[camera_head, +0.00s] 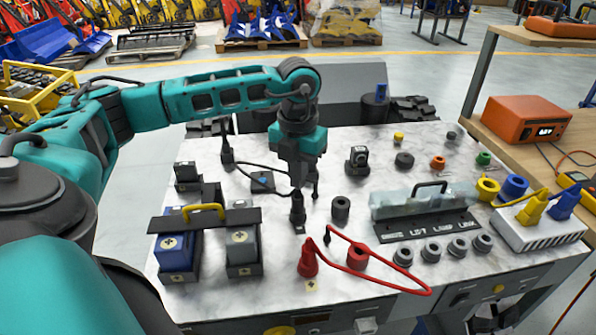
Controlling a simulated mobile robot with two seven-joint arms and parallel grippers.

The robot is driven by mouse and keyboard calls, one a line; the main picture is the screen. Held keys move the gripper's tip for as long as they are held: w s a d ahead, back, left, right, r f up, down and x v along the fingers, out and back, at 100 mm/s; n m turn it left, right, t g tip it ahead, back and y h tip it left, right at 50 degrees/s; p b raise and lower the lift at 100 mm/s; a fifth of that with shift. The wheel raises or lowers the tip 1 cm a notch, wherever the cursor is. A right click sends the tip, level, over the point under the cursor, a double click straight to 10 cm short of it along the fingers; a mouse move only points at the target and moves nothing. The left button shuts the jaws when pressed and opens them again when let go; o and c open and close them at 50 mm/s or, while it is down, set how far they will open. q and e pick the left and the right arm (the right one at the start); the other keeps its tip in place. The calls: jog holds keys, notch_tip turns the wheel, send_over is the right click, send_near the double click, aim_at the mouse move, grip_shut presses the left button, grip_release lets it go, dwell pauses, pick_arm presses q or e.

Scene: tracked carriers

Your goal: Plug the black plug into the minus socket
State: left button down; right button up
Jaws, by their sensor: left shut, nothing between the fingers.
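My left gripper (303,190) points down over the middle of the table. Its fingers are shut and empty, just above and close to an upright black plug (297,211); I cannot tell whether they touch it. A thin black cable runs from near this plug to another black upright piece (226,150) at the back left. The plug stands over a small marked spot at its foot. I cannot read the mark or see a socket opening there, so I cannot tell which socket is the minus one. A black round socket-like piece (340,209) stands just right of the plug. My right gripper is not in view.
A red plug (308,262) with a red cable stands in front, near a red round piece (357,257). Battery-like boxes (176,255) stand at left. A clear-covered box (425,200) and several black round pieces (431,251) are at right.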

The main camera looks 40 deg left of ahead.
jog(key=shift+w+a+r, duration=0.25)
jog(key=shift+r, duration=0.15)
pick_arm(q)
jog(key=shift+f, duration=0.35)
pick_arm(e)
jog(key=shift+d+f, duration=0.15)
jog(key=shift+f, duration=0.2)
